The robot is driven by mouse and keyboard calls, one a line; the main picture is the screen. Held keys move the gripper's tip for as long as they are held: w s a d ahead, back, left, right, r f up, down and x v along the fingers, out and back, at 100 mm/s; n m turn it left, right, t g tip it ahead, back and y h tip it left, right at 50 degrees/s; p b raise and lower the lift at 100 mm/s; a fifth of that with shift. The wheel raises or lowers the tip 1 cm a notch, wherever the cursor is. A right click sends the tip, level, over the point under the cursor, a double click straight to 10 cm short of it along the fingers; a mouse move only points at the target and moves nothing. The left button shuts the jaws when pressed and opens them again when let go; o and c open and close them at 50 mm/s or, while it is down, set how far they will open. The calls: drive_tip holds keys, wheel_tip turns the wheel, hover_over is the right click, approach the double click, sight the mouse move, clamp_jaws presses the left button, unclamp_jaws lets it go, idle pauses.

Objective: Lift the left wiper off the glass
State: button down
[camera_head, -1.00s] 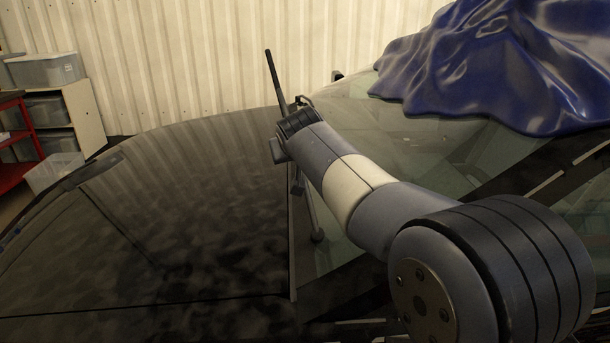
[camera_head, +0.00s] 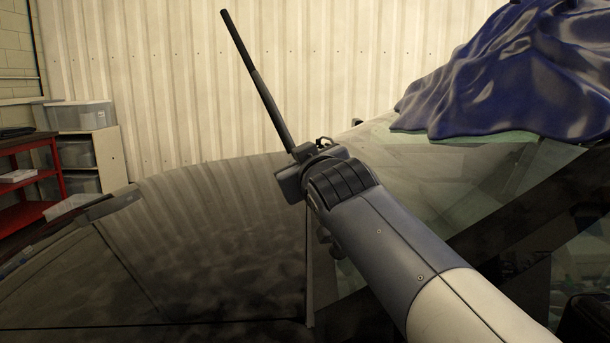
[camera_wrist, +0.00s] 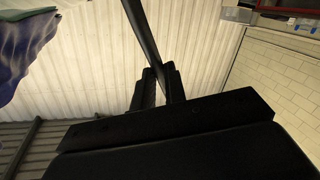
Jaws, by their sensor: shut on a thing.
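The wiper (camera_head: 255,75) is a long, thin dark bar. In the head view it rises from my gripper (camera_head: 300,155) up and to the left, against the pale wall. Its raised length is clear of the windshield glass (camera_head: 430,165). In the wrist view the wiper (camera_wrist: 141,28) runs down from the top edge between the two dark fingers of my gripper (camera_wrist: 158,85), which is shut on it. My wrist and arm hide the wiper's lower end and the glass behind them, so I cannot see where it joins the car.
The dark car hood (camera_head: 200,250) fills the lower left. A shiny blue cover (camera_head: 520,75) drapes over the car at the upper right. A red cart (camera_head: 25,185) and a shelf with grey bins (camera_head: 80,115) stand at the far left. Open air lies above the hood.

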drive_tip(key=shift+s, duration=0.2)
drive_tip(key=shift+f, duration=0.1)
drive_tip(key=c, duration=1.5)
unclamp_jaws()
drive_tip(key=shift+s+a, duration=0.1)
drive_tip(key=shift+o, duration=0.2)
